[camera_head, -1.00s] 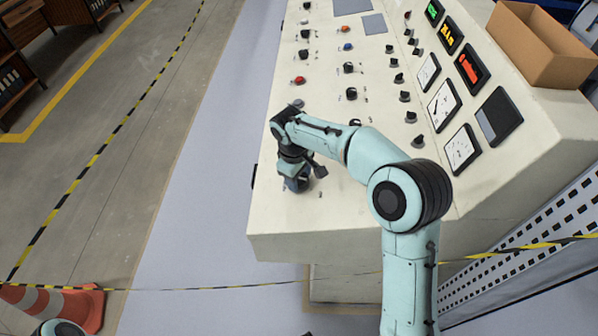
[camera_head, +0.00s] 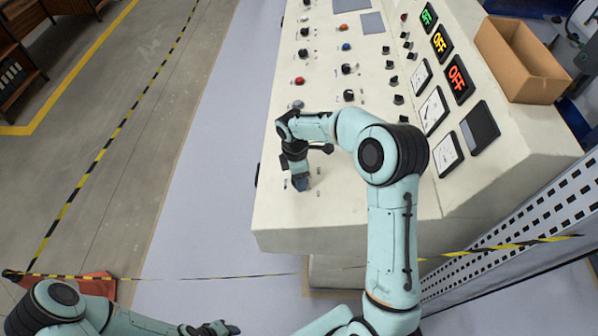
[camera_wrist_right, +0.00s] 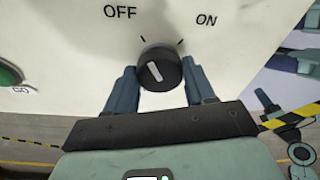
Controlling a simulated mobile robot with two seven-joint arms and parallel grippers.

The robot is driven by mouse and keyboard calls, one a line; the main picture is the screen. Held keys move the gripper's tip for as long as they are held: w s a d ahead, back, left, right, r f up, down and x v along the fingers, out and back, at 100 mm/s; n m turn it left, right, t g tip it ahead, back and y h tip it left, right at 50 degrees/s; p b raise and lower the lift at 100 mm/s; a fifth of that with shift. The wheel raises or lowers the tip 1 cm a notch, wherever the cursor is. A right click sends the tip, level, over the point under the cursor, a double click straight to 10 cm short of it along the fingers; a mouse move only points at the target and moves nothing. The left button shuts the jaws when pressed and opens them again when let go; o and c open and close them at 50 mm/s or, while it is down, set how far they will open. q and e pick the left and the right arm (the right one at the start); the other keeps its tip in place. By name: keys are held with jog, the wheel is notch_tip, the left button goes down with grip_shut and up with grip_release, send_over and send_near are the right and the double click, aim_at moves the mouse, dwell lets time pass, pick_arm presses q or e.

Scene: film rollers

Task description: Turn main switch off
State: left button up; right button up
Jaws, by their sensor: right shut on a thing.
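The main switch is a round black knob (camera_wrist_right: 158,70) with a white mark, on the cream panel between the printed words OFF and ON in the right wrist view. Its mark leans up and left, toward OFF. My right gripper (camera_wrist_right: 160,88) has one finger on each side of the knob and is shut on it. In the head view my right gripper (camera_head: 300,184) points down at the near left part of the console (camera_head: 285,225) and hides the switch. My left gripper (camera_head: 215,328) is low at the bottom edge, away from the console; its opening is unclear.
Three displays (camera_head: 439,43) on the console read OFF in green, yellow and red. Several knobs and buttons stand beyond my right arm. A cardboard box (camera_head: 520,62) sits on the console's right. Barrier tape (camera_head: 190,278) crosses in front; an orange cone (camera_head: 98,287) is partly hidden.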

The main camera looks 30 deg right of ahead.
pick_arm(q)
jog(key=shift+w+r+p, duration=0.35)
jog(key=shift+w+r, duration=0.3)
jog(key=shift+w, duration=0.1)
pick_arm(e)
jog(key=shift+w+r+n, duration=0.1)
jog(key=shift+n, duration=0.6)
jog(key=o, duration=1.1)
jog(key=shift+c, duration=0.2)
pick_arm(q)
jog(key=shift+w+r+p, duration=0.3)
jog(key=shift+w+r, duration=0.1)
jog(key=shift+w, duration=0.1)
pick_arm(e)
notch_tip(320, 180, up, 13)
jog(key=w, duration=0.1)
jog(key=shift+a+r, duration=0.15)
jog(key=shift+a, duration=0.15)
